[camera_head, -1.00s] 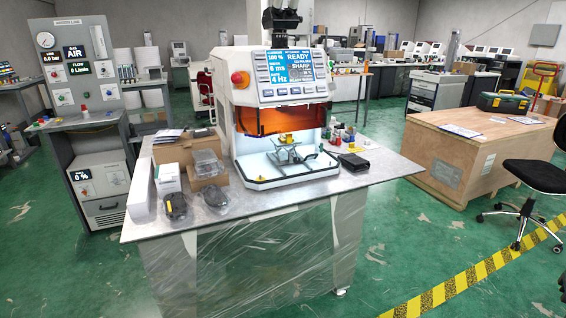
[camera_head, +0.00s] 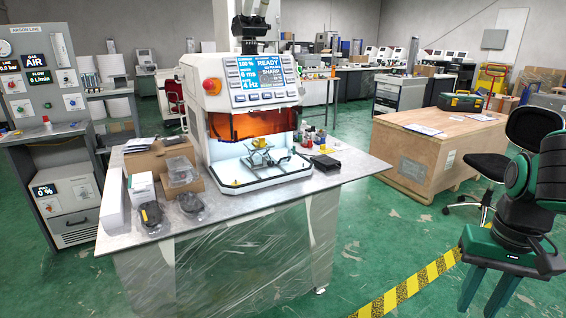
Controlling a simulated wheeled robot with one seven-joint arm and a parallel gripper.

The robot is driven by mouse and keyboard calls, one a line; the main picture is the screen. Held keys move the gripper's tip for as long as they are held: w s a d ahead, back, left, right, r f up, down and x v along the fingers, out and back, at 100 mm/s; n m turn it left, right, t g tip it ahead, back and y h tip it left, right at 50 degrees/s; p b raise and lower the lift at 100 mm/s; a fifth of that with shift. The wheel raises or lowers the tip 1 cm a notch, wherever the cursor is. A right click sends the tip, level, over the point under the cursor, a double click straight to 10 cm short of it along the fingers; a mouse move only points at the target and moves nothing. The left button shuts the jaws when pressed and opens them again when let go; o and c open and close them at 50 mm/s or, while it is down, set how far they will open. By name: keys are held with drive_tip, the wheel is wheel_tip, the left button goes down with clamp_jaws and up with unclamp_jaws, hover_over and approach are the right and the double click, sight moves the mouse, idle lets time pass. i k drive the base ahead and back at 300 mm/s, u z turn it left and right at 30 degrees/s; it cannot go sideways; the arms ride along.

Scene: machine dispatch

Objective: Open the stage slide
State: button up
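A white benchtop machine (camera_head: 196,140) with a screen reading READY stands on the table. Its lit chamber is behind an orange shield (camera_head: 245,125). Inside, under the shield, a small stage (camera_head: 259,158) stands on the white chamber floor with a yellow part (camera_head: 261,143) on top. Which piece is the slide is too small to tell, and so is whether it is pulled out. My gripper (camera_head: 482,304) hangs at the lower right, over the floor beyond the table. Its two green fingers point down, apart, with nothing between them. It is far from the machine.
The table (camera_head: 235,208) also carries cardboard boxes (camera_head: 160,157), two dark packs (camera_head: 190,203), a black wallet (camera_head: 325,163) and small bottles. A wooden crate (camera_head: 412,165) and an office chair (camera_head: 490,165) stand at right. Open green floor lies between table and crate.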

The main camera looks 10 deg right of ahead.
sight(253, 162)
drive_tip(key=i, duration=0.95)
drive_tip(key=z, duration=0.05)
